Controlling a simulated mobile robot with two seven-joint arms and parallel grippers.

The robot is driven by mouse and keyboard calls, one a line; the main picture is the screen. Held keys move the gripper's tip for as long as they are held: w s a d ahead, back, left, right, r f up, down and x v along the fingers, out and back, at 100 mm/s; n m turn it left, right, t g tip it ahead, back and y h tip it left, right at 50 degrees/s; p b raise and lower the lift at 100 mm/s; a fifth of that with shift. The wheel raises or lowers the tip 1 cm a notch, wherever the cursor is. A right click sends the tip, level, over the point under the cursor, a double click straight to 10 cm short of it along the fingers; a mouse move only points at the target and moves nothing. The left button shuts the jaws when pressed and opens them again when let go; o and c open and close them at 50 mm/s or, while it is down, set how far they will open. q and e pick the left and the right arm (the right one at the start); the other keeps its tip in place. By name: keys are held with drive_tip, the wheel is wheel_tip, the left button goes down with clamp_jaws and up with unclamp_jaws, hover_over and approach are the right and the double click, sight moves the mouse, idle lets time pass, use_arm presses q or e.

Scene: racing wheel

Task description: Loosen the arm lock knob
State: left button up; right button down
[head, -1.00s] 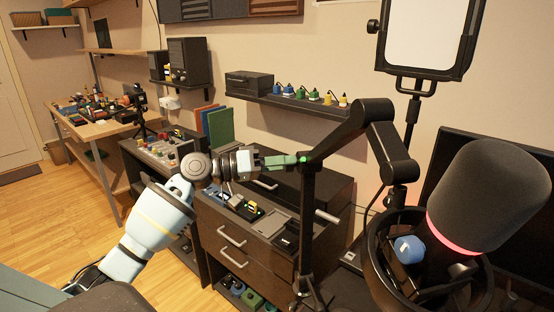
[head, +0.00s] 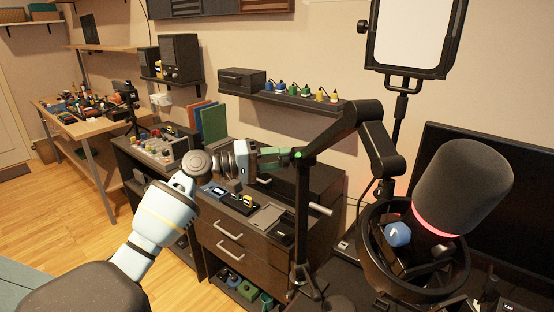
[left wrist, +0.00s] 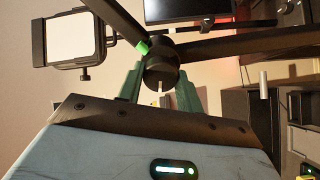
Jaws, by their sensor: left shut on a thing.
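The black arm lock knob (left wrist: 161,72) sits at the elbow joint of the black microphone boom arm (head: 335,135). In the left wrist view it lies between the two green fingers of my left gripper (left wrist: 160,80). A small bright green mark (left wrist: 143,47) shows beside it. In the head view my left gripper (head: 284,153) reaches in from the left, and its fingertips meet the joint by a green dot. The knob is mostly hidden by the fingers there. The gripper is shut on the knob. My right gripper is not in view.
The large grey microphone (head: 463,185) in its ring mount stands at the right, before a dark monitor (head: 520,175). A drawer cabinet (head: 235,243) stands behind the boom post. A wall shelf (head: 290,98) holds several colored items. Wood floor is open at the left.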

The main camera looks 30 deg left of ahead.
use_arm(q)
drive_tip(key=o, duration=1)
drive_tip(key=shift+s+a+f, duration=0.15)
drive_tip(key=shift+s+a, duration=0.2)
drive_tip(key=shift+a, duration=0.05)
drive_tip(key=shift+b+v, duration=0.65)
drive_tip(key=shift+v, duration=2.75)
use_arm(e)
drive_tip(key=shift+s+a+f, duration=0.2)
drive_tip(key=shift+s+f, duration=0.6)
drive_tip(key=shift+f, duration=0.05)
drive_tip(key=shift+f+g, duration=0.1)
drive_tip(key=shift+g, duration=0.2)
